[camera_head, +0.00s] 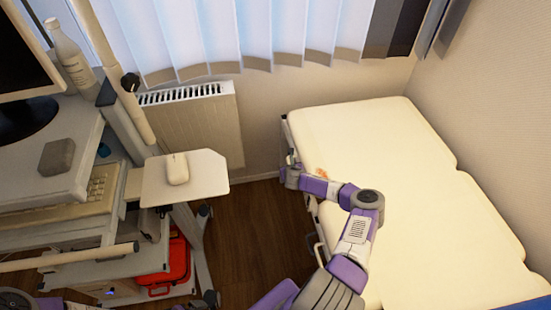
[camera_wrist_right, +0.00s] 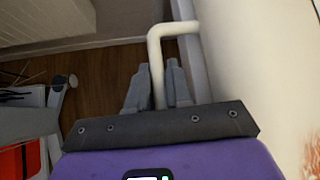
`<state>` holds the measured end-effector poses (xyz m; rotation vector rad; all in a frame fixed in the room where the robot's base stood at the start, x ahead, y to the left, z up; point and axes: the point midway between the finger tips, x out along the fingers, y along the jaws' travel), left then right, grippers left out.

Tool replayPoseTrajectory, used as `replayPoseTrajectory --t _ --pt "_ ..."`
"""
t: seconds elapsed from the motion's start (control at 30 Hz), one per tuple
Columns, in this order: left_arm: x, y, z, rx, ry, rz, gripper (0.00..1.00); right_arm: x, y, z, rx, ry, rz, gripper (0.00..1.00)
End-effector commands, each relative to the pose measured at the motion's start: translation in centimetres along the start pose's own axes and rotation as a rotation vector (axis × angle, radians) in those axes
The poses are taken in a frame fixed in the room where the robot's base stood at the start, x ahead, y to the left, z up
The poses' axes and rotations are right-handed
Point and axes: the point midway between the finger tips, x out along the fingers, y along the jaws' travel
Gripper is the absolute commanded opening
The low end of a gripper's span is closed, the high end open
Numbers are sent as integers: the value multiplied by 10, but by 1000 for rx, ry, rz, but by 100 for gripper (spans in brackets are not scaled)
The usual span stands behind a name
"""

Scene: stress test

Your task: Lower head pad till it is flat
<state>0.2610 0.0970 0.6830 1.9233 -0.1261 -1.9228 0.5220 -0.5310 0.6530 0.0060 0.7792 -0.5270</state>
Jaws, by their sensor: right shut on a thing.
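The cream head pad (camera_head: 355,125) is the far section of the padded couch, near the window wall. I cannot tell from here whether it is tilted or flat. My right arm reaches over the couch's left edge, with the right gripper (camera_head: 290,174) beside the pad's left side. In the right wrist view, a white bent tube handle (camera_wrist_right: 156,48) joins the couch's side. The right gripper (camera_wrist_right: 156,82) has its two grey fingers shut on the handle's straight part. Only a bit of my left arm shows at the lower left; its gripper is out of view.
A radiator (camera_head: 190,118) stands left of the couch under the blinds. A trolley holds a mouse (camera_head: 177,168) on a side tray (camera_head: 205,180), a keyboard (camera_head: 97,188) and a red case (camera_head: 170,268). Wooden floor (camera_head: 245,235) is open between trolley and couch. A wall borders the right.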

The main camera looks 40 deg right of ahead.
Motion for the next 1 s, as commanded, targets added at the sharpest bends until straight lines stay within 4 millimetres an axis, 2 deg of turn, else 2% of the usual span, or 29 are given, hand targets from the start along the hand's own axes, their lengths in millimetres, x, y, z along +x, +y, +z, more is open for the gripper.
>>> replayPoseTrajectory --t 0.1,0.37,0.4,0.5,0.83,1.0 --pt "-2 1 0 0 0 0 100 1 -4 -8 7 19 0 0" --pt "-1 0 0 0 -1 0 100 2 -3 -9 6 22 -1 0" --pt "-1 0 0 0 -1 0 100 2 -3 -9 6 22 -1 25" --pt "-1 1 0 0 -1 0 100 2 -2 -8 4 19 -1 39" --pt "-2 1 0 0 0 0 100 -2 -3 -4 3 13 -1 39" --pt "-9 4 0 0 0 0 100 -19 -4 -2 1 12 -1 39"
